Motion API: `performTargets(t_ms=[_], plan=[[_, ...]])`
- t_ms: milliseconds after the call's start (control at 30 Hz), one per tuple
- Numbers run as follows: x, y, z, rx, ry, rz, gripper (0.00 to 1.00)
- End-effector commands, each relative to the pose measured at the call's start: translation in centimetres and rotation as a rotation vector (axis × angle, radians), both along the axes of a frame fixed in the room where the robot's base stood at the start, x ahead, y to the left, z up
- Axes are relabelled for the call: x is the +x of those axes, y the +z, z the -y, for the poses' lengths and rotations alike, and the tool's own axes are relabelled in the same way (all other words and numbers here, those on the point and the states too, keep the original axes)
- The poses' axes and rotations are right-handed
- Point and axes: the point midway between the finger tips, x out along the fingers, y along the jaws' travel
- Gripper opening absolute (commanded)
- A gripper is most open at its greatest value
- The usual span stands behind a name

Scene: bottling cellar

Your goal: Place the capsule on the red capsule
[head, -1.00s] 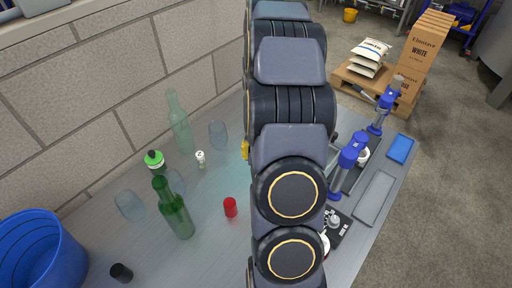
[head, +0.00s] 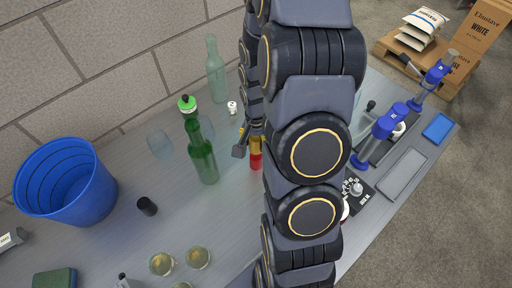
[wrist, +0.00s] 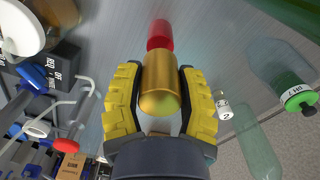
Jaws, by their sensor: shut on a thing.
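My gripper (wrist: 160,74) is shut on a gold capsule (wrist: 160,86), with a yellow finger on each side of it. The red capsule (wrist: 160,36) shows just beyond the gold capsule's far end in the wrist view. In the head view the gold capsule (head: 256,145) appears directly above the red capsule (head: 256,161), which stands on the grey worktop. The two look in line and very close. I cannot tell whether they touch. My gripper (head: 249,145) is partly hidden behind my arm in the head view.
A green bottle (head: 203,155) stands close to the left of the red capsule. A black capsule (head: 147,206), a blue bucket (head: 112,185) and glasses of yellow liquid (head: 198,257) are farther left and nearer. A clear bottle (head: 216,75) and a small white vial (head: 232,107) stand behind.

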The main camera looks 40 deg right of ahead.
Motion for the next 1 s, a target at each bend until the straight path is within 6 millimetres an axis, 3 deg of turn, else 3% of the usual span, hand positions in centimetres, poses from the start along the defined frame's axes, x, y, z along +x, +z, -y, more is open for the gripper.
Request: performTargets(t_ms=[233,633,667,700,1000], plan=[[-0.1,-3.0,0.0,0.002,0.000,-0.004,0.30],[0.0,-3.5,0.0,0.001,0.000,0.000,0.30],[0.0,-3.4,0.0,0.000,0.000,0.001,0.52],[0.0,-3.4,0.0,0.000,0.000,0.001,0.66],[0.0,-3.4,0.0,0.000,0.000,0.001,0.66]])
